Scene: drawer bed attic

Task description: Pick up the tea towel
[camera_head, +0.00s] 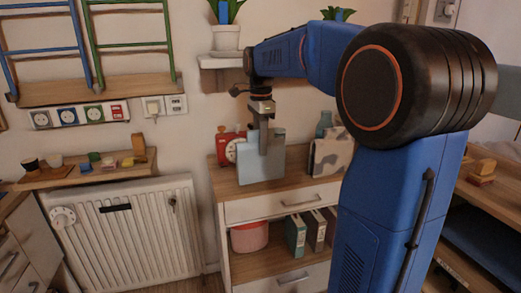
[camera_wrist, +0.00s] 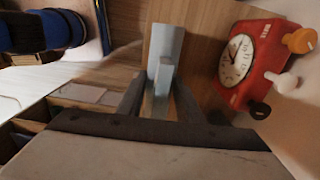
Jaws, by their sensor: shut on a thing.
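The tea towel appears to be the flat pale blue-grey piece (camera_head: 274,167) upright at the top of the wooden cabinet. My gripper (camera_head: 265,146) points down over it, with its fingers at its upper part. In the wrist view, the pale grey-blue piece (camera_wrist: 168,40) lies between the two dark fingers of my gripper (camera_wrist: 160,92), which are shut on it. Its lower edge is at or close above the cabinet top; I cannot tell if it touches.
A shelf with a potted plant (camera_head: 226,40) hangs above.

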